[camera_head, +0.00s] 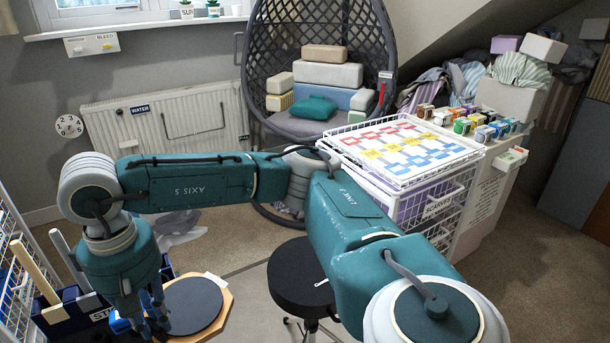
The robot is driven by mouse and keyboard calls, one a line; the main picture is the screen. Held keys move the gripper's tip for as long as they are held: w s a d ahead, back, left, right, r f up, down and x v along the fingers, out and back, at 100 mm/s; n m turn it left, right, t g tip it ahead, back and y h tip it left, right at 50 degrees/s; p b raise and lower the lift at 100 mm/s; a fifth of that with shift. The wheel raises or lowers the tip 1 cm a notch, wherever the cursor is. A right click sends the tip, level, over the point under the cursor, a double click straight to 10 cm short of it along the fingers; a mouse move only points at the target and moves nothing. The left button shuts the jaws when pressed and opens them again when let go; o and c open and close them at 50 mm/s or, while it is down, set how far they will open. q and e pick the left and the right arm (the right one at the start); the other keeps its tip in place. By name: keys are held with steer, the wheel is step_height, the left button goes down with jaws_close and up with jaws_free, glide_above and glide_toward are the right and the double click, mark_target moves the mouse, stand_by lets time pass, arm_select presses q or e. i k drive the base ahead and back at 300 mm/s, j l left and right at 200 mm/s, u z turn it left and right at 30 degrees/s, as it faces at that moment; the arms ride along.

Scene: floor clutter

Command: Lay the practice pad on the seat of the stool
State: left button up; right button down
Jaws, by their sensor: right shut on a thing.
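The practice pad (193,304) has a dark round top on a pale wooden base with angled edges. It is at the lower left, with a small white tag at its far edge. My right gripper (150,320) points down at the pad's left edge and is shut on it; the fingertips are partly hidden. The stool has a round black seat (298,272), empty, to the right of the pad; my right arm's upper link covers its right side. My left gripper is out of view.
A blue bin (78,312) with upright pieces stands left of the pad, beside a white wire rack (14,270). A white drawer cart (437,212) stands behind my arm. A hanging chair (318,75) is at the back. Floor between pad and stool looks clear.

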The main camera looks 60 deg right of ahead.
mark_target(313, 267)
steer(key=l+z, duration=0.35)
steer(key=k+l+z, duration=0.1)
steer(key=z, duration=0.25)
steer(key=l+z, duration=0.3)
